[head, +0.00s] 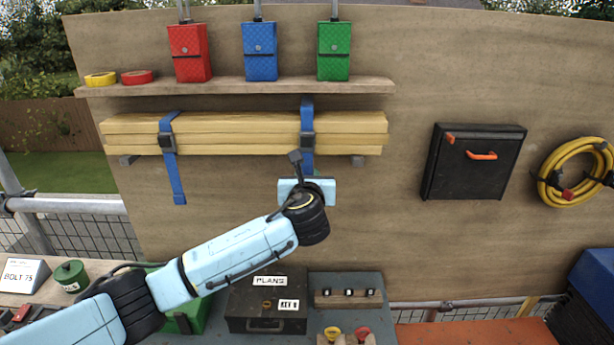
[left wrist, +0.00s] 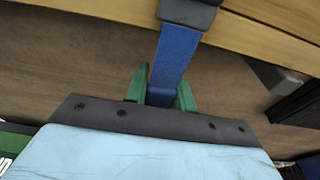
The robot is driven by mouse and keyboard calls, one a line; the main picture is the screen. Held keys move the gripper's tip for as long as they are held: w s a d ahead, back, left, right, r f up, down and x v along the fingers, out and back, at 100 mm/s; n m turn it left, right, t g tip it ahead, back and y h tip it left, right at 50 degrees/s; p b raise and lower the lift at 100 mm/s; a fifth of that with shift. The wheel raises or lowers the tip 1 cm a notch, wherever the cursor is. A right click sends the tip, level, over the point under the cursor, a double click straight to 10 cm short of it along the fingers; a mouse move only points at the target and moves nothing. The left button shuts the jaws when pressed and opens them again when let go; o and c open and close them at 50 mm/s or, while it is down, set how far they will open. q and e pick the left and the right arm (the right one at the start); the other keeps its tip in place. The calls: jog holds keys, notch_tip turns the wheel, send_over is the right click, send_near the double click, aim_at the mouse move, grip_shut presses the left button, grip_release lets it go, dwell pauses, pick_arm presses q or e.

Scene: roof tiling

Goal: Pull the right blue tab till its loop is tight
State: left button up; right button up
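Two blue straps wrap a stack of yellow boards (head: 245,133) on the wall. The left strap's tab (head: 176,185) hangs free below its dark buckle. The right blue tab (head: 308,162) hangs from the right buckle (head: 307,141), which also shows in the left wrist view (left wrist: 188,12). My left gripper (head: 307,178) is just below the boards. In the left wrist view its green fingers (left wrist: 160,92) are close against both edges of the right tab (left wrist: 174,58), seemingly shut on it. The tab's lower end is hidden. My right gripper is out of view.
A shelf (head: 240,88) above holds red, blue and green pouches and two tape rolls. A black case (head: 472,165) and a yellow hose coil (head: 577,172) hang on the right. Below stand a dark PLANS box (head: 266,308) and a rack (head: 348,297). The wall right of the gripper is clear.

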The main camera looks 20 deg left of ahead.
pick_arm(q)
jog(key=shift+c, duration=0.9)
jog(key=shift+f, duration=0.15)
jog(key=shift+f+b, duration=1.3)
jog(key=shift+f, duration=1.55)
jog(key=o, duration=1)
jog(key=shift+o, duration=0.4)
jog(key=shift+r, duration=0.1)
jog(key=o, duration=0.4)
